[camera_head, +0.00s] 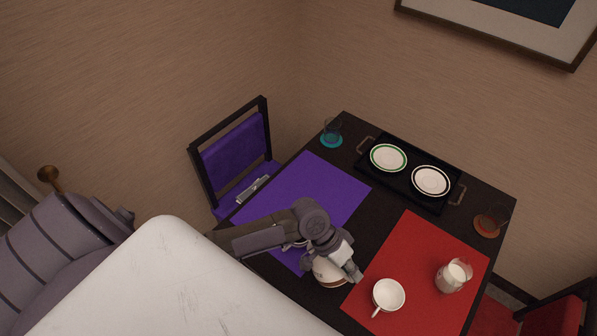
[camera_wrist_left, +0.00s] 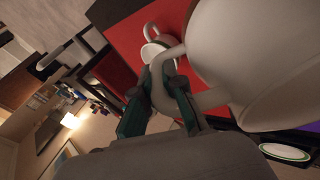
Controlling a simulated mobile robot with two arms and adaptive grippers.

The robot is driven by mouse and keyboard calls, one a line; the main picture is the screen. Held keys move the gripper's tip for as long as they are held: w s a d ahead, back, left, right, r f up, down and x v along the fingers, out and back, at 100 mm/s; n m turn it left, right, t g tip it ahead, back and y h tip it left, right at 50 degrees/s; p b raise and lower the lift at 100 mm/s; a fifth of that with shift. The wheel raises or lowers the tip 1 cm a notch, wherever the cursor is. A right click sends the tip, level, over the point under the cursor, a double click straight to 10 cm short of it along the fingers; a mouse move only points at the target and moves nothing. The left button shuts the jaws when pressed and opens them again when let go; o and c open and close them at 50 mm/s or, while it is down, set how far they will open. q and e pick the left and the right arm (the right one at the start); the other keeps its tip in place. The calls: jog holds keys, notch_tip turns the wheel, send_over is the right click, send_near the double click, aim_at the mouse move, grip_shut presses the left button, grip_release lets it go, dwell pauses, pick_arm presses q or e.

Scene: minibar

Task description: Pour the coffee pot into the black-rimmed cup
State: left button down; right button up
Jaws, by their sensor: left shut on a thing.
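My left gripper (camera_head: 350,266) is shut on the white handle of the coffee pot (camera_head: 325,272), partly hidden behind the gripper. In the left wrist view the pot's large white body (camera_wrist_left: 250,55) fills the upper right, and the green fingers (camera_wrist_left: 167,96) close around its handle. A white cup (camera_head: 388,295) stands upright on the red mat, right of the gripper and apart from it in the head view. It also shows in the left wrist view (camera_wrist_left: 152,51). Its rim colour and contents are hard to tell. My right gripper is not in view.
A milk jug (camera_head: 450,278) stands on the red mat (camera_head: 420,245), right of the cup. A black tray (camera_head: 409,177) behind holds a green-rimmed plate (camera_head: 388,158) and a dark-rimmed plate (camera_head: 431,181). Glasses on teal (camera_head: 332,141) and orange coasters stand near the far corners. The purple mat (camera_head: 325,185) is mostly clear.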

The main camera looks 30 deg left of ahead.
pick_arm(q)
jog(key=shift+w+r, duration=0.1)
jog(key=shift+r, duration=0.2)
jog(key=shift+a, duration=0.1)
dwell(0.3)
